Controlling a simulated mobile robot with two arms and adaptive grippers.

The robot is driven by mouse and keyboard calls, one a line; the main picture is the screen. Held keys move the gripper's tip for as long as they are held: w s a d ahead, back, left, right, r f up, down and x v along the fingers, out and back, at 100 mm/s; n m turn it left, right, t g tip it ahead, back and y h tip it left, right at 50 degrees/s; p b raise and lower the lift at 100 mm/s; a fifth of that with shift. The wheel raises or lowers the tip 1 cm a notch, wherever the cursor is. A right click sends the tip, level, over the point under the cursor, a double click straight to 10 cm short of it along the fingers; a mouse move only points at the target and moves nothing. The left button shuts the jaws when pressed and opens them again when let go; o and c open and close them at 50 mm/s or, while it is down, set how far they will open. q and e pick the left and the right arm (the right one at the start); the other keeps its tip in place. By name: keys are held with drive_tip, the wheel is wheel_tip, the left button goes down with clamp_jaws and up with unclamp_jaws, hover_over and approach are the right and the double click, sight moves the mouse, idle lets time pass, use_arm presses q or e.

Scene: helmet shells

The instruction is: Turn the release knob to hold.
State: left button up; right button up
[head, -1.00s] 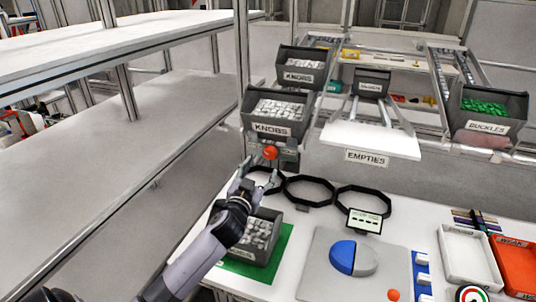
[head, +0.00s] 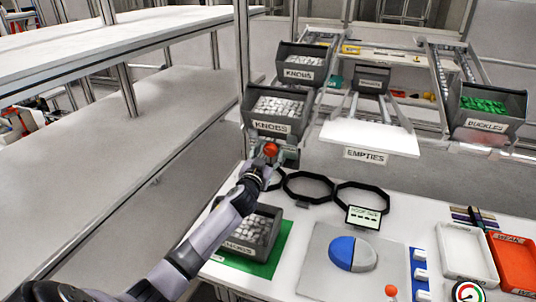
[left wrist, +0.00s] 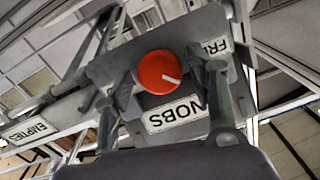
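The release knob (head: 271,149) is a round red-orange knob on a grey plate under the front KNOBS bin (head: 280,115). The knob also shows in the left wrist view (left wrist: 160,72), where its white mark points right and slightly down. A label beginning "FR" (left wrist: 217,46) is on the plate to its right; the rest is cut off by my finger, and no hold label is readable. My left gripper (head: 267,164) is at the knob in the head view. In the left wrist view its open fingers (left wrist: 162,92) stand on either side of the knob, with gaps visible. My right gripper is out of view.
A second KNOBS bin (head: 301,67) sits behind. The EMPTIES shelf (head: 368,138) is to the right. Black octagonal rings (head: 308,188) and a grey bin of parts (head: 258,232) on a green mat (head: 283,258) lie below. A white shelf rack (head: 110,175) stands left.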

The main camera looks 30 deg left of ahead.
use_arm(q)
drive_tip(key=c, duration=0.9)
drive_tip(key=shift+f, duration=0.1)
drive_tip(key=m+y+b, duration=0.1)
drive_tip(key=m+b, duration=0.1)
drive_tip(key=m, duration=0.1)
drive_tip(key=shift+d+f, duration=0.1)
drive_tip(key=shift+f, duration=0.05)
drive_tip(key=m+y+b, duration=0.1)
drive_tip(key=m+b, duration=0.2)
drive_tip(key=m, duration=0.1)
drive_tip(key=shift+w+f, duration=0.1)
drive_tip(key=m+y+b, duration=0.1)
drive_tip(key=m+b, duration=0.2)
drive_tip(key=m, duration=0.1)
drive_tip(key=shift+d+f+t, duration=0.1)
drive_tip(key=shift+t, duration=0.2)
drive_tip(key=m+b, duration=0.2)
drive_tip(key=m, duration=0.2)
drive_tip(key=shift+m+t+y+b, duration=0.3)
drive_tip(key=shift+y+b, duration=0.05)
drive_tip(key=shift+y, duration=0.05)
